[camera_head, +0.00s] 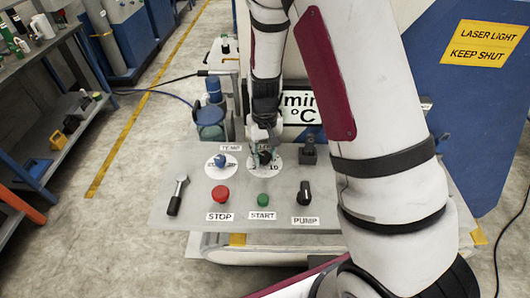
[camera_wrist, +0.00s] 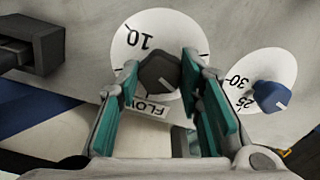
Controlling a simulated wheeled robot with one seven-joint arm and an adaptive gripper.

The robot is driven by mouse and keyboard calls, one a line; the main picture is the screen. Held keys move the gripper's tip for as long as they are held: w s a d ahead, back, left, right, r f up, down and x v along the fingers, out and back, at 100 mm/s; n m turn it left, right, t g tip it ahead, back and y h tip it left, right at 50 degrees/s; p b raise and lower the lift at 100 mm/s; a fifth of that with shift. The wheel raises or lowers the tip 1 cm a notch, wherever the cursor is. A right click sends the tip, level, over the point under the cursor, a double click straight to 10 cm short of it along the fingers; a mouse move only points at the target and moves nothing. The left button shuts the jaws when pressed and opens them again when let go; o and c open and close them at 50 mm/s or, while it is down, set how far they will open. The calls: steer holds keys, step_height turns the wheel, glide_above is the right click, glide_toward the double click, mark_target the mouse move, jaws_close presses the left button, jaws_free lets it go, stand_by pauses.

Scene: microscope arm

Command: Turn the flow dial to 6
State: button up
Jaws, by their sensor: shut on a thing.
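The flow dial (camera_wrist: 160,72) is a dark faceted knob on a white round scale (camera_wrist: 183,27). In the wrist view, the printed 10 is at the upper left of the scale and the FLOW label (camera_wrist: 155,108) is partly hidden below the knob. My gripper (camera_wrist: 159,66) is shut on the knob, one teal-padded finger on each side. In the head view, my gripper (camera_head: 264,146) comes down from above onto the dial (camera_head: 265,158) and hides part of its scale. I cannot tell which number the dial points to; its other numbers are hidden.
The blue temp dial (camera_head: 220,160) stands just left of the flow dial in the head view. The red stop button (camera_head: 220,194), green start button (camera_head: 263,199) and black pump switch (camera_head: 305,195) sit in front. A black block (camera_head: 309,154) stands to the right.

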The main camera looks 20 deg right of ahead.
mark_target(264, 156)
steer(key=m, duration=0.6)
steer(key=shift+p, duration=0.3)
steer(key=m, duration=0.6)
steer(key=shift+w+m+p, duration=0.1)
steer(key=shift+m+p, duration=0.2)
steer(key=shift+p, duration=0.05)
steer(key=o, duration=1.2)
steer(key=shift+c, duration=0.2)
steer(key=shift+r, duration=0.15)
step_height(264, 156, up, 12)
